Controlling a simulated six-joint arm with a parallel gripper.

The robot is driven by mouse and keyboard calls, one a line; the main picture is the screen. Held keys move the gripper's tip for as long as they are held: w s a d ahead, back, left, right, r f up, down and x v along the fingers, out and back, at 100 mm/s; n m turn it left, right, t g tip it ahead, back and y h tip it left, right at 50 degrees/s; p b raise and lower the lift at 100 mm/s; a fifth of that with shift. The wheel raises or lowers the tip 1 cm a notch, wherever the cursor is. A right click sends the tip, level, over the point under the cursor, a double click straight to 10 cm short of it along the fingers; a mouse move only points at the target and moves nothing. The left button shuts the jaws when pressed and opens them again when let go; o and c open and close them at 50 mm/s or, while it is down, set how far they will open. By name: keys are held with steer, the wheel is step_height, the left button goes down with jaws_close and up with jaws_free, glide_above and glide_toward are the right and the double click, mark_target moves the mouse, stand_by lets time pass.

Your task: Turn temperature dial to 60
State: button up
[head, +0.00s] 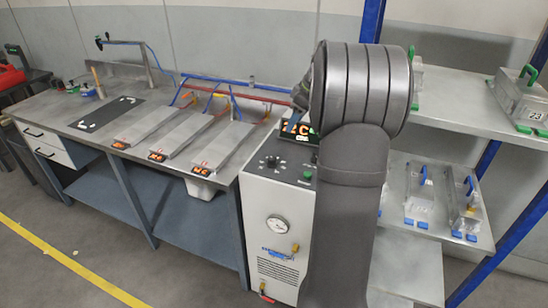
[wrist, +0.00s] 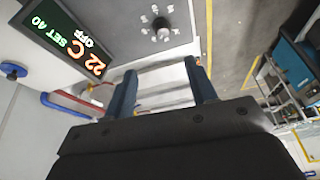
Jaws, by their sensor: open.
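The temperature dial (head: 271,161) is a small round knob ringed by marks on the top panel of the grey and white machine (head: 274,205). In the wrist view the dial (wrist: 162,25) is at the top centre, beyond my fingertips and apart from them. The display (wrist: 64,36) beside it reads 22 C, SET 40, OFF. In the head view the display (head: 299,129) is partly hidden by my arm. My gripper (wrist: 160,75) is open, with two dark blue fingers and nothing between them. My arm hides it in the head view. The dial's pointer is too small to read.
A green button (head: 307,176) sits near the dial, and a round gauge (head: 278,225) is on the machine's front. A workbench (head: 75,115) with several metal plates and small displays is to the left. Shelves (head: 455,120) with metal boxes stand at the right. Red and blue pipes (wrist: 66,102) show in the wrist view.

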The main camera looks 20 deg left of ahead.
steer(key=n, duration=0.1)
glide_toward(273, 158)
steer(key=x, duration=0.9)
steer(key=shift+s+f, duration=0.1)
steer(key=c, duration=1)
